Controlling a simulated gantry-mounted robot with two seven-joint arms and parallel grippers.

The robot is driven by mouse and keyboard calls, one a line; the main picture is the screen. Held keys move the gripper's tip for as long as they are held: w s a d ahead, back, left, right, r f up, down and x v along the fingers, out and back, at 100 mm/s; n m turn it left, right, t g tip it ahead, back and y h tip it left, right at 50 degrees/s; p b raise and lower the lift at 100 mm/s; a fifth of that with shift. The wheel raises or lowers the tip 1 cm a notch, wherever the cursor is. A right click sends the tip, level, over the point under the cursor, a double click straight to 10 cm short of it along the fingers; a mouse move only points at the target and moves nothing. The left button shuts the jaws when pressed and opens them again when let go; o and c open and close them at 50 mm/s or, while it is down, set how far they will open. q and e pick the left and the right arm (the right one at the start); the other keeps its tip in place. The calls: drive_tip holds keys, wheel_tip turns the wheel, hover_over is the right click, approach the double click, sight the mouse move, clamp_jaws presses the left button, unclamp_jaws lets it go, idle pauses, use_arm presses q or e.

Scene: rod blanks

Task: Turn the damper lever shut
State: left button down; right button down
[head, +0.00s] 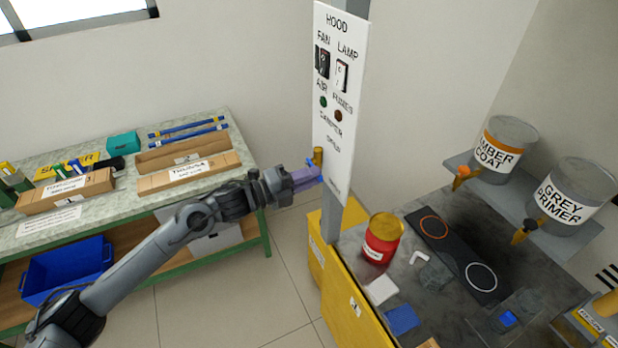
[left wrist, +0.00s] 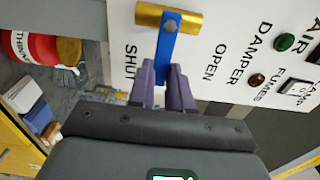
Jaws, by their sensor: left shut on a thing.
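The damper lever is a blue bar on a brass hub (head: 317,154), low on the white hood panel (head: 348,95). In the left wrist view the blue lever (left wrist: 167,45) runs from the hub to my fingers, between the words SHUT and OPEN. My left gripper (head: 318,174) is shut on the lever's free end. Its two purple fingertips (left wrist: 165,75) stand either side of the bar in the left wrist view and hide its tip. My right gripper is not in view.
Right of the panel, a worktop (head: 365,245) carries a red thinner can (head: 382,242) and a dark ringed mat (head: 455,258). Two paint cans stand on a shelf behind. At left, a bench (head: 205,195) holds boxes and blue rods. Open floor lies between.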

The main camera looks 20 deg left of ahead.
use_arm(q)
drive_tip(key=c, duration=1)
unclamp_jaws()
drive_tip(key=shift+c, duration=0.2)
drive_tip(key=v, duration=1.1)
drive_tip(key=shift+b, duration=0.45)
